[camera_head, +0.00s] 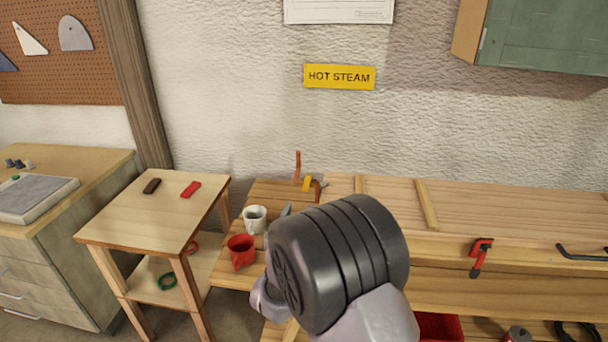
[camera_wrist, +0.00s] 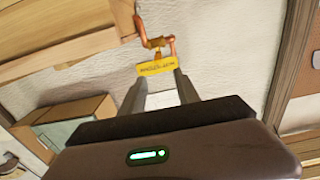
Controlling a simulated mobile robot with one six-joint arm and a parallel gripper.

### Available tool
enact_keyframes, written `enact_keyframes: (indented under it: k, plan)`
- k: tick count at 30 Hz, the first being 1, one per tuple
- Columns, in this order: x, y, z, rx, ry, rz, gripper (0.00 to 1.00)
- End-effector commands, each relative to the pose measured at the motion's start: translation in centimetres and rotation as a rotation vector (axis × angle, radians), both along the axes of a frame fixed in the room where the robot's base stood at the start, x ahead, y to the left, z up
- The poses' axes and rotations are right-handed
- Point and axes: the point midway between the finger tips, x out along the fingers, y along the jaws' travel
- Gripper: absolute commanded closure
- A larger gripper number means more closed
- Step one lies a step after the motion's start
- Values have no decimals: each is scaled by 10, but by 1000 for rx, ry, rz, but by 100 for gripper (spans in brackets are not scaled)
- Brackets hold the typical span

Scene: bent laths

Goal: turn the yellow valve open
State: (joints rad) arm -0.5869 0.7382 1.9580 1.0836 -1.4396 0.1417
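The yellow valve handle (camera_head: 307,184) sits on a copper pipe (camera_head: 297,165) by the wall, at the back of the slatted bench. In the wrist view the valve (camera_wrist: 157,43) is small, beyond my fingertips, with copper pipe on both sides. My gripper (camera_wrist: 158,78) is open and empty, its two grey fingers apart and pointing toward the wall. They do not touch the valve. In the head view my dark wrist hides most of the gripper; only a grey finger part (camera_head: 287,209) shows, in front of and below the valve.
A yellow HOT STEAM sign (camera_head: 339,77) is on the wall. A red clamp (camera_head: 480,257) is on the bench at right.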

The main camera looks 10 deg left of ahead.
Motion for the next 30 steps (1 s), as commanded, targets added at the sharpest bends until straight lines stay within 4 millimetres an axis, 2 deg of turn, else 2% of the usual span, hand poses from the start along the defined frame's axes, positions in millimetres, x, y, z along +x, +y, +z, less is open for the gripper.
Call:
enact_keyframes:
  k: [6,15,21,30]
  plan:
    - [61,-4,-2,3,-1,-2,62]
    - [132,-6,-1,1,0,0,62]
    - [155,-7,-1,1,1,0,62]
    - [159,-7,0,0,2,1,62]
